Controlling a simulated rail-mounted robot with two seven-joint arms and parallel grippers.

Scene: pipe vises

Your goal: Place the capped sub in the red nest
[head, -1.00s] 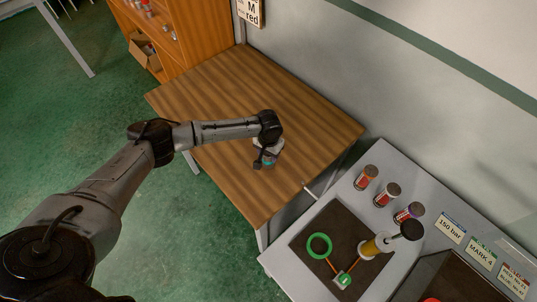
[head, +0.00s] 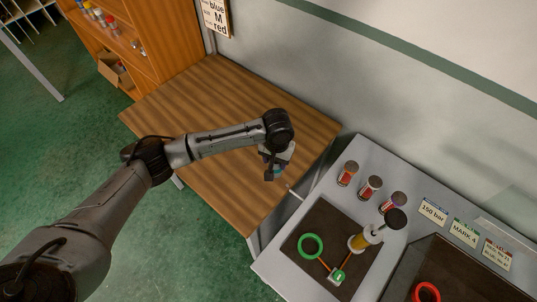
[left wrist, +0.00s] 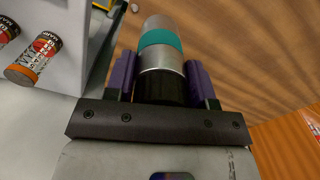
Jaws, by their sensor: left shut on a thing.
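My left gripper (head: 272,168) is over the right part of the wooden table. In the left wrist view its purple-padded fingers (left wrist: 160,80) are shut on the capped sub (left wrist: 162,58), a silver cylinder with a teal band and a black section between the fingers. In the head view the sub is mostly hidden by the gripper. The red nest, seen as a red ring (head: 427,292), lies on a dark mat at the lower right of the grey bench, partly cut by the frame edge. My right gripper is not in view.
The grey bench (head: 345,150) holds several small cans, one of them a red-labelled can (head: 369,187). A green ring (head: 310,246) and a yellow-and-white upright tool (head: 364,240) stand on another dark mat. The wooden table (head: 205,95) is otherwise clear. A gap separates table and bench.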

